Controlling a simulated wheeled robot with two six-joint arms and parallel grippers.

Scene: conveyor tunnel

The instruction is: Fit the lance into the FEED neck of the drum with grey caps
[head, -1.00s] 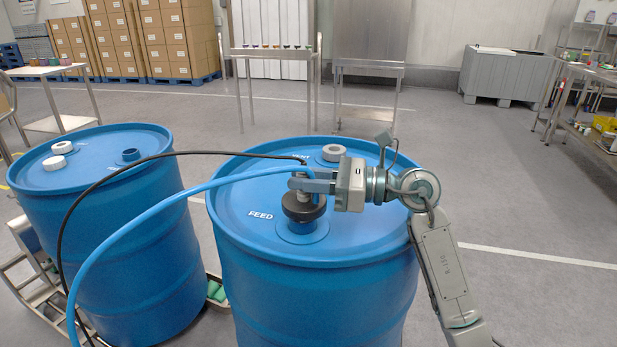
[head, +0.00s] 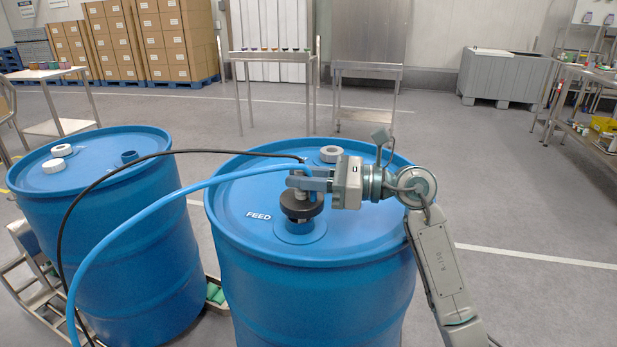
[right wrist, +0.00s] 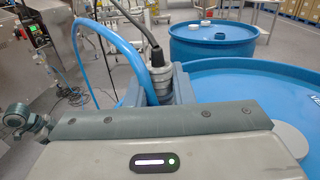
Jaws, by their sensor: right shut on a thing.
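The blue drum (head: 310,295) in the middle of the head view has a light grey cap (head: 331,154) on its far neck. The word FEED is printed beside its near neck (head: 300,232). My right gripper (head: 316,181) is shut on the metal head of the lance, just over this neck. The lance's black collar (head: 301,207) sits above the neck and looks roughly upright; its lower end is hidden, so I cannot tell how deep it goes. The right wrist view shows the lance head (right wrist: 154,88) between the fingers. My left gripper is not in view.
A second blue drum (head: 110,235) with white caps and an open neck stands at left. A blue hose (head: 130,228) and a black cable (head: 100,180) run from the lance leftward over both drums. Behind are steel tables (head: 268,55) and open floor.

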